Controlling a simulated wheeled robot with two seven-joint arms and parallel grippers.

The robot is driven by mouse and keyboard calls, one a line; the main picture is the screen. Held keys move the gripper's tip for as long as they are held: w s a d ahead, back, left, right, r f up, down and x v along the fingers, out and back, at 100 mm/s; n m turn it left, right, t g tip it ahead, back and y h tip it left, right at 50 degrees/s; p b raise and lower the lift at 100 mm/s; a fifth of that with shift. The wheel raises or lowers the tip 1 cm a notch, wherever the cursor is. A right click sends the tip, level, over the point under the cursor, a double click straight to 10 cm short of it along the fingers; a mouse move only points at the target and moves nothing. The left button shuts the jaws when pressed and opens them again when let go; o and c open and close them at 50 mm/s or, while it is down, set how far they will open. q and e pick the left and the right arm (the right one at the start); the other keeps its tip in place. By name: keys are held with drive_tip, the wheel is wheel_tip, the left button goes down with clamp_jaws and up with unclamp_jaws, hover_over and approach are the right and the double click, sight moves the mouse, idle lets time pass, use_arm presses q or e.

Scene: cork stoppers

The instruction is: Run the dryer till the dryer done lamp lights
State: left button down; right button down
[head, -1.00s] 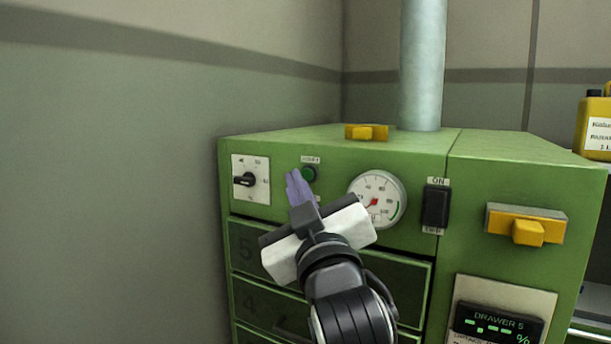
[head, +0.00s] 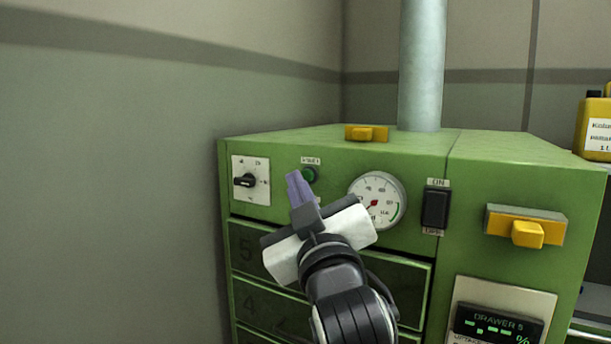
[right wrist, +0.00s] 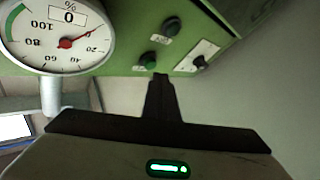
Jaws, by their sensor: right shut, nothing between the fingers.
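The green dryer cabinet (head: 330,145) fills the middle of the head view. On its front are a black rotary knob (head: 245,181), a round green button (head: 309,174) under a small label, a dial gauge (head: 393,190) and a black ON switch (head: 436,206). My right gripper (head: 294,175) is shut and empty, its tip just left of the green button in the head view. In the right wrist view the tip (right wrist: 160,76) is close to the green button (right wrist: 148,60). A second, dark green round fitting (right wrist: 172,25) shows beyond it, unlit, its label unreadable. My left gripper is out of view.
Numbered drawers (head: 246,250) lie below the panel, partly behind my right arm. A yellow handle (head: 527,232) and a drawer display (head: 498,323) are on the right. A pipe (head: 423,65) rises behind. A wall is close on the left.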

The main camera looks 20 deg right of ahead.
drive_tip(key=shift+w+d, duration=0.15)
drive_tip(key=shift+d, duration=0.1)
drive_tip(key=shift+w+d+p, duration=0.25)
drive_tip(key=shift+d+p, duration=0.1)
idle(0.7)
idle(0.4)
drive_tip(key=shift+s+a, duration=0.5)
drive_tip(key=shift+a, duration=0.15)
drive_tip(key=shift+a, duration=0.1)
drive_tip(key=s+a, duration=0.1)
drive_tip(key=a, duration=0.1)
drive_tip(key=s+a, duration=0.1)
drive_tip(key=s, duration=0.1)
drive_tip(key=shift+a, duration=0.4)
idle(0.5)
